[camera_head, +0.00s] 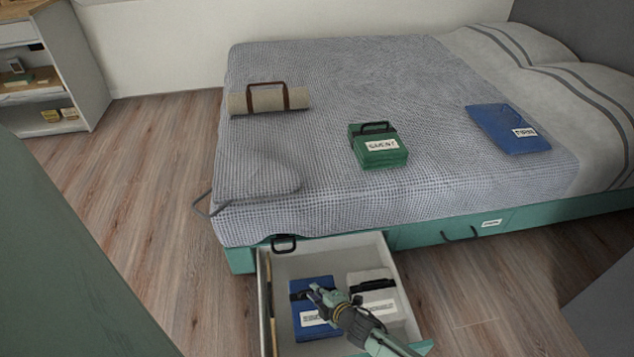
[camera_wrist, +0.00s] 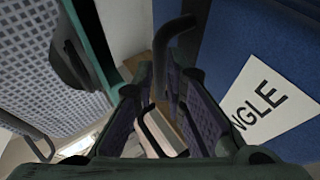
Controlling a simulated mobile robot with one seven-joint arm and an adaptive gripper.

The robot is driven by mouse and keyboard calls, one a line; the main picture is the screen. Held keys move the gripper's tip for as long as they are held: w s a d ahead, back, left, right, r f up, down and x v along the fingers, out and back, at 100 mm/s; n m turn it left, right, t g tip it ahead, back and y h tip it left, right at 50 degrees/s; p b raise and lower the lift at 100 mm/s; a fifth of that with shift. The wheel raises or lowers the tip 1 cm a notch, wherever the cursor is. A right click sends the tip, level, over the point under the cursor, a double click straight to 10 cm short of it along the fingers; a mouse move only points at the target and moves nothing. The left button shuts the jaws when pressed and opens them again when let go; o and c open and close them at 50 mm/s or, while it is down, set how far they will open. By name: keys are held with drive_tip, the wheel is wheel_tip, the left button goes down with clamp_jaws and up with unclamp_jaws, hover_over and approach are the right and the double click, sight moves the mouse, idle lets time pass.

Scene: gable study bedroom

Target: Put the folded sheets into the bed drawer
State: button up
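The bed drawer (camera_head: 266,318) stands pulled out under the bed. In it lie a blue folded sheet bundle (camera_head: 318,329) with a white label, on the left, and a pale grey bundle (camera_head: 392,308) with a dark strap, on the right. My gripper (camera_head: 322,294) is over the blue bundle. In the wrist view, the blue bundle (camera_wrist: 262,60) is at the right, its label partly reading "NGLE"; its dark handle (camera_wrist: 166,45) reaches between my fingertips (camera_wrist: 163,82), which look apart. On the bed lie a green bundle (camera_head: 377,153) labelled "GUEST" and a flat blue package (camera_head: 502,127) with an unclear label.
A beige roll (camera_head: 262,100) with brown straps and a grey folded cloth (camera_head: 257,176) are on the bed (camera_head: 325,75). A shut drawer (camera_head: 461,235) is right of the open one. Shelves (camera_head: 78,80) stand at the left. Wooden floor (camera_head: 165,180) is clear left of the bed.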

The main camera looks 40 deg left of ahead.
drive_tip(key=o, duration=0.4)
drive_tip(key=shift+c, duration=0.2)
drive_tip(key=p+v, duration=0.2)
drive_tip(key=v, duration=1)
